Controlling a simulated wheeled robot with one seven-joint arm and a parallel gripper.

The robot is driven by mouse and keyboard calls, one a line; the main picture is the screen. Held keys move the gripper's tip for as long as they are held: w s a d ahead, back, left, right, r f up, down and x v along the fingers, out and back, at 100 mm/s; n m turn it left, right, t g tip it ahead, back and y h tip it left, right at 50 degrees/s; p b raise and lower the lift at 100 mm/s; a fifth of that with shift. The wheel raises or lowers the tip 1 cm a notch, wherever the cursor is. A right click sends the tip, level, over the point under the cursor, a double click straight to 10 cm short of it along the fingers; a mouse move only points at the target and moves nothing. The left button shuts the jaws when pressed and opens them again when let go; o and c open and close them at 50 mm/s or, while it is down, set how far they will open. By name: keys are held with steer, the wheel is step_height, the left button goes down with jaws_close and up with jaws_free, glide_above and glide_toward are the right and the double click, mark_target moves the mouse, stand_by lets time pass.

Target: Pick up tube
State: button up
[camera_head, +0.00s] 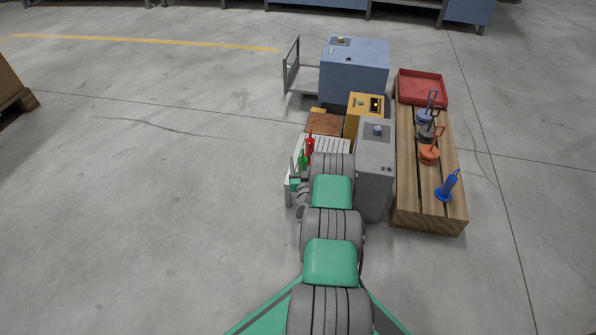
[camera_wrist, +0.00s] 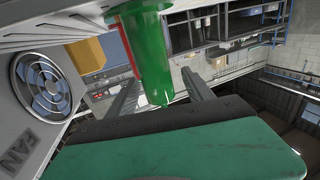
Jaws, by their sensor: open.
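A green tube (camera_wrist: 152,55) shows large in the wrist view, with its rounded end between the two fingers of my gripper (camera_wrist: 161,80). My gripper is open, and I cannot tell whether either finger touches the tube. In the head view the green tube (camera_head: 303,160) stands at the white slatted hood (camera_head: 336,144), partly hidden by my arm. A red tube (camera_head: 310,144) stands just behind it, and a strip of it shows in the wrist view (camera_wrist: 133,55).
A grey box (camera_head: 374,175) stands close to the right of my arm; a housing marked FAN (camera_wrist: 20,150) is close in the wrist view. Behind are a yellow box (camera_head: 365,105) and a blue cabinet (camera_head: 357,65). The pallet (camera_head: 405,205) carries a red tray (camera_head: 421,88).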

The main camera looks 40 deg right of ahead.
steer(key=shift+w, duration=0.2)
steer(key=shift+s+d, duration=0.15)
steer(key=shift+d, duration=0.1)
steer(key=c, duration=0.3)
jaws_close()
steer(key=shift+r, duration=0.1)
